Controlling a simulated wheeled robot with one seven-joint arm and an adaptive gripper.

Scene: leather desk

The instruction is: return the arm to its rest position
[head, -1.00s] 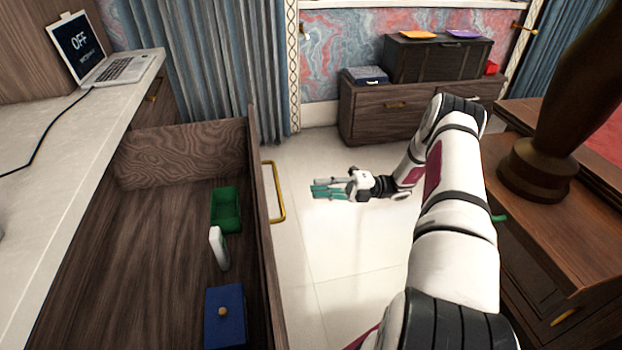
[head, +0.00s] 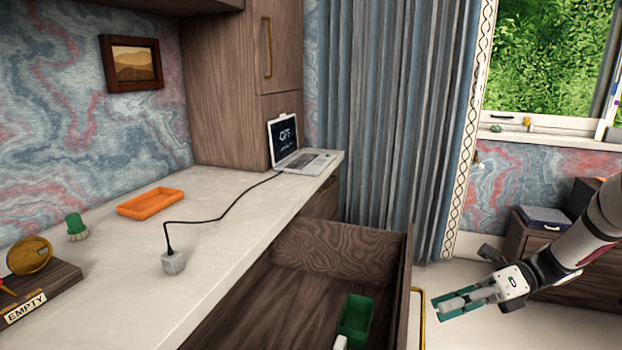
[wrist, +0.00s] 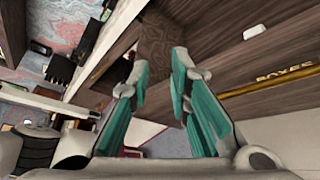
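My gripper (head: 458,302) is in the lower right of the head view, to the right of the open drawer (head: 290,325) and its gold handle (head: 417,318). My arm reaches in from the right edge. In the wrist view the two teal-padded fingers of my gripper (wrist: 162,72) stand apart with nothing between them, so it is open and empty. The wrist view also shows wooden panels and a gold bar (wrist: 270,86) near a "BOXES" label (wrist: 286,74).
The open drawer holds a green tray (head: 356,318) and a partly cut-off white item (head: 340,342). The desk (head: 225,225) carries a laptop (head: 300,150), an orange tray (head: 150,202), a green brush (head: 76,227) and a corded grey block (head: 173,262). A cabinet (head: 520,240) stands behind my arm.

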